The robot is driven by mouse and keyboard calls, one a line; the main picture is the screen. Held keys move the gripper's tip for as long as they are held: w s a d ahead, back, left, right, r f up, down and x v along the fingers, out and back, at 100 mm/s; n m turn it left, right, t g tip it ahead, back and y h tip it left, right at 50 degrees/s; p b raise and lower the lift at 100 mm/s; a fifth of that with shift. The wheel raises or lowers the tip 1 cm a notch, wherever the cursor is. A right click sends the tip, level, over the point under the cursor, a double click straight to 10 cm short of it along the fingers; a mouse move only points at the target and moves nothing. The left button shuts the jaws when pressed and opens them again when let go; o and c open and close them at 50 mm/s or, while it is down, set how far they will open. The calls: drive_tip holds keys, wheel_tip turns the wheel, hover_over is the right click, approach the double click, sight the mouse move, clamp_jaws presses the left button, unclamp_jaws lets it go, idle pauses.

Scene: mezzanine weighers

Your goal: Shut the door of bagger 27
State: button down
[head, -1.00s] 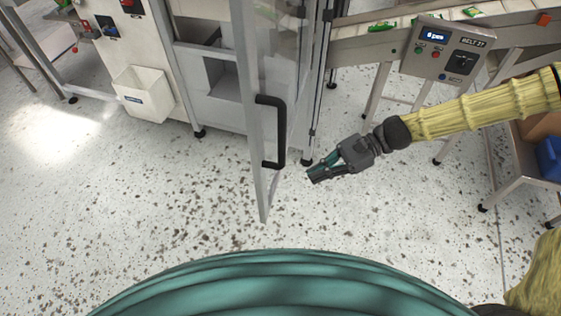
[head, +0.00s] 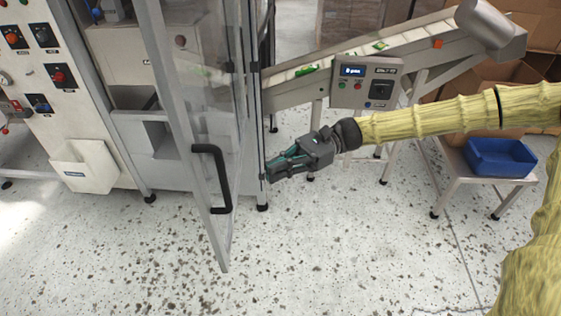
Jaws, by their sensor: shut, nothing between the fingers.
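The bagger door (head: 187,120) is a clear panel in a grey metal frame. It stands open, swung out from the machine (head: 150,60) toward me. Its black bar handle (head: 221,180) is on the near edge of the frame. My gripper (head: 272,170) is shut and empty. In the picture it is just right of the door, level with the handle; I cannot tell whether it touches the panel. The machine's inside shows to the left of the door and through the clear panel.
A conveyor with green packets (head: 307,70) runs off to the right behind my arm, with a grey control box (head: 366,87). A blue bin (head: 499,157) stands on a low table at right. A white bin (head: 84,167) hangs at left. The speckled floor in front is clear.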

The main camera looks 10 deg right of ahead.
drive_tip(key=p+x, duration=0.2)
drive_tip(key=x, duration=0.6)
drive_tip(key=shift+s+a+p, duration=0.25)
drive_tip(key=shift+s+p, duration=0.05)
drive_tip(key=shift+p, duration=0.1)
